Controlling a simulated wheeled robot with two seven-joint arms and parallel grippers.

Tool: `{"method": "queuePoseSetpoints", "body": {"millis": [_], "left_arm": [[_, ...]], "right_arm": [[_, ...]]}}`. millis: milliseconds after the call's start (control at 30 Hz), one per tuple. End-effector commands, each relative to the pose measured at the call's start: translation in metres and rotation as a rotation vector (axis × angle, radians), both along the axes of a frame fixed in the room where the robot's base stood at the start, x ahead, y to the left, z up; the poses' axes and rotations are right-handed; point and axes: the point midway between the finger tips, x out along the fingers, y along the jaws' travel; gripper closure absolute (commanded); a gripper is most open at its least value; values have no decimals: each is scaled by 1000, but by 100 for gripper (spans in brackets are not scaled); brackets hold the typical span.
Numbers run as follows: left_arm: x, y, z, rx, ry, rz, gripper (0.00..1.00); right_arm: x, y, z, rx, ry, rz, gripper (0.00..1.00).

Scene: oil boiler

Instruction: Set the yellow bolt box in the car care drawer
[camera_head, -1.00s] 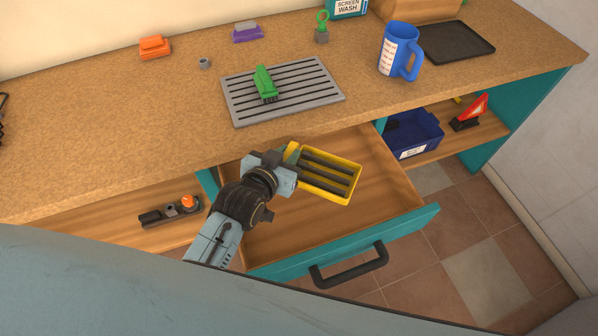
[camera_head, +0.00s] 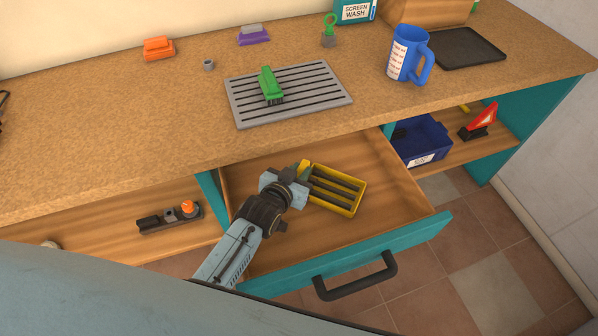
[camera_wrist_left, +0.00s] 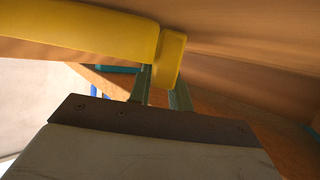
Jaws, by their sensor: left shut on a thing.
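The yellow bolt box (camera_head: 337,190), with dark slots inside, is inside the open drawer (camera_head: 270,240), in its middle to right part. My left gripper (camera_head: 303,174) is shut on the box's left end. In the left wrist view the gripper fingers (camera_wrist_left: 160,88) close on a yellow tab of the box (camera_wrist_left: 168,60). I cannot tell whether the box's underside touches the drawer floor. The drawer has a teal front and a black handle (camera_head: 355,278). My right gripper is not in view.
The worktop (camera_head: 180,110) above the drawer holds a grey grate (camera_head: 290,105) with a green brush (camera_head: 270,84), a blue jug (camera_head: 408,56) and a black tray (camera_head: 470,48).

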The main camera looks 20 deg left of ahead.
Motion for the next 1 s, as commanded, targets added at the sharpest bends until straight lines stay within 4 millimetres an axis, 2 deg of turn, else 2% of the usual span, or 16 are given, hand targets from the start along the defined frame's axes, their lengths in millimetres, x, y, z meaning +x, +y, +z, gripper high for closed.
{"method": "queuePoseSetpoints", "body": {"millis": [233, 267, 433, 767, 1000], "left_arm": [[1, 0, -2, -1, -3, 0, 100], [0, 0, -3, 0, 0, 0, 79], [0, 0, -2, 1, -1, 0, 58], [-1, 0, 3, 0, -1, 0, 58], [-35, 7, 16, 1, 1, 0, 58]], "right_arm": [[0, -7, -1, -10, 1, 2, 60], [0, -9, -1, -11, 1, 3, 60], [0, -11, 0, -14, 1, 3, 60], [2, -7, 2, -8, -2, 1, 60], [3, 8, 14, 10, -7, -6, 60]]}}
